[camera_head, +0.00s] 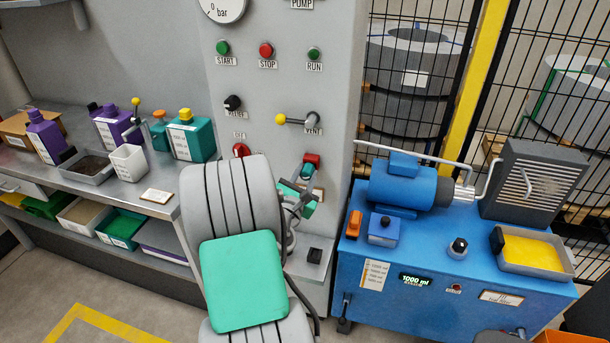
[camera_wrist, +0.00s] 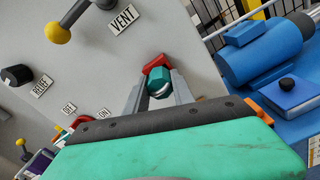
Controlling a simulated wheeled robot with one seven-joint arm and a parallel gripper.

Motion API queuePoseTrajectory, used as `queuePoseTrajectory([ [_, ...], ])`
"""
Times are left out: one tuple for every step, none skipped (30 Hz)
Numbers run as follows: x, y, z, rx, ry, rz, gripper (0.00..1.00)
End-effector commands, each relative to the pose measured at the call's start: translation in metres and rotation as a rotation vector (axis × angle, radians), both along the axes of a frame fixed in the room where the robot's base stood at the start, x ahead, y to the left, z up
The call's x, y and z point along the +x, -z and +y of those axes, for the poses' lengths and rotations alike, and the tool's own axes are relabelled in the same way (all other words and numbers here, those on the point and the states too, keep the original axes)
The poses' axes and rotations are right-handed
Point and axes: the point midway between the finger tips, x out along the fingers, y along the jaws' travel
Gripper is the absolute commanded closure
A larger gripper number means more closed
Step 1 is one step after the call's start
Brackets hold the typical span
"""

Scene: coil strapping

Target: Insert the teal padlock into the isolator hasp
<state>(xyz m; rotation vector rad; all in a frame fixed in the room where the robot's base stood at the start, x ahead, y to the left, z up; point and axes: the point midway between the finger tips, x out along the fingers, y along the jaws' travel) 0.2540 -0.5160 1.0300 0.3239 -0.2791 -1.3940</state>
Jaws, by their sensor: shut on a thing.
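The teal padlock (camera_wrist: 160,78) is between my gripper's two grey fingers in the wrist view. In the head view the padlock (camera_head: 307,171) shows as a small teal block at the front of the grey panel. My gripper (camera_wrist: 160,92) is shut on it; in the head view my gripper (camera_head: 302,188) is partly covered by my arm. A red piece (camera_wrist: 157,63), which looks like the hasp, is right behind the padlock. The red piece (camera_head: 312,158) also shows just above it in the head view. I cannot tell whether the shackle is through the hasp.
A yellow-tipped vent lever (camera_head: 297,120) is above the padlock. A red handle (camera_head: 241,149) with an OFF label is left of it, near my arm. A blue pump unit (camera_head: 405,185) stands to the right. A shelf bench (camera_head: 165,200) with bottles is at left.

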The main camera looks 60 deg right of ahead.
Motion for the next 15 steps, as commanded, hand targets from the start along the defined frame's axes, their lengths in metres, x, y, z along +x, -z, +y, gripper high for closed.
queuePoseTrajectory([
  [0.0000, -0.0008, -0.0015, 0.000, 0.001, 0.000, 1.00],
  [0.0001, -0.0006, -0.0024, 0.001, 0.001, 0.001, 1.00],
  [0.0004, -0.0005, -0.0036, 0.001, 0.001, 0.001, 1.00],
  [0.0006, -0.0004, -0.0045, 0.001, 0.000, 0.001, 1.00],
  [0.0008, -0.0005, -0.0053, 0.001, 0.000, 0.000, 1.00],
  [0.0011, -0.0008, -0.0066, 0.000, 0.000, 0.000, 1.00],
  [0.0013, -0.0008, -0.0074, 0.000, 0.000, 0.000, 1.00],
  [0.0014, 0.0000, -0.0070, 0.000, -0.001, 0.000, 0.68],
  [0.0014, 0.0001, -0.0069, 0.000, -0.001, 0.000, 0.65],
  [0.0014, 0.0001, -0.0069, 0.000, -0.001, 0.000, 0.62],
  [0.0013, 0.0002, -0.0068, 0.000, 0.000, 0.000, 0.60],
  [0.0013, 0.0002, -0.0068, 0.001, 0.000, 0.000, 0.57],
  [0.0013, 0.0002, -0.0068, 0.001, 0.000, 0.000, 0.54],
  [0.0013, 0.0002, -0.0068, 0.001, 0.000, 0.000, 0.52],
  [0.0012, 0.0003, -0.0067, 0.001, 0.000, 0.000, 0.48],
])
